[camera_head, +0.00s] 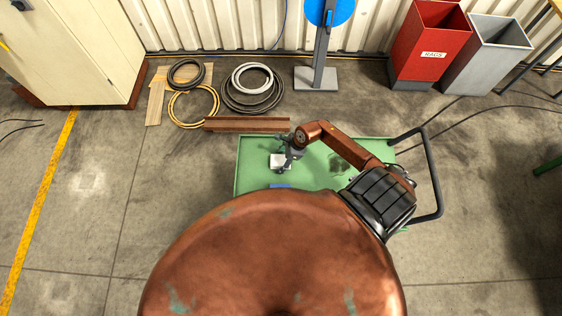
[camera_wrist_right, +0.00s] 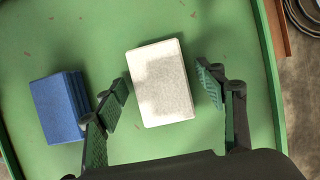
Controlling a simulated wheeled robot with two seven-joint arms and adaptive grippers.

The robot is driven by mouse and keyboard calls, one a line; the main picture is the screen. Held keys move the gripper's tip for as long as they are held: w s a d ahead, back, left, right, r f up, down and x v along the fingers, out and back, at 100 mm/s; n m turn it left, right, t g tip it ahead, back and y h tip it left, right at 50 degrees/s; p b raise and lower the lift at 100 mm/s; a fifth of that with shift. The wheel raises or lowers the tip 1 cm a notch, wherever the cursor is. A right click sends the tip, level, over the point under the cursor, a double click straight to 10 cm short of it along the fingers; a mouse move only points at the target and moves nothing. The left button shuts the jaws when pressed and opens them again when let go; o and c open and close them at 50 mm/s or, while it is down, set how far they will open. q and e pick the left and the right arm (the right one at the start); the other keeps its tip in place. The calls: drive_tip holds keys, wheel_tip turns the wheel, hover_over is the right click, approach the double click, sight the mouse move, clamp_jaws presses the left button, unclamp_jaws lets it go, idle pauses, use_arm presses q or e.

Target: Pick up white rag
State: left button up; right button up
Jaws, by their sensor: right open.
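The white rag (camera_wrist_right: 160,82) is a folded, block-like pad lying on the green cart top (camera_wrist_right: 200,18). In the head view the white rag (camera_head: 277,161) shows on the cart's left part, partly hidden by my gripper. My right gripper (camera_wrist_right: 164,90) is open, with one finger on each side of the rag and a visible gap on the right. In the head view my right gripper (camera_head: 284,165) is over the rag. I cannot tell its exact height above it. My left gripper is not in view.
A blue folded stack (camera_wrist_right: 60,106) lies left of the rag, close to the left finger. The cart has a raised rim and a dark handle (camera_head: 433,175) at the right. A red bin labelled RAGS (camera_head: 430,40) and a grey bin (camera_head: 487,55) stand at the back right.

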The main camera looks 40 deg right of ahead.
drive_tip(key=shift+w+f, duration=0.1)
drive_tip(key=shift+f, duration=0.1)
drive_tip(key=shift+c, duration=0.2)
drive_tip(key=c, duration=1.2)
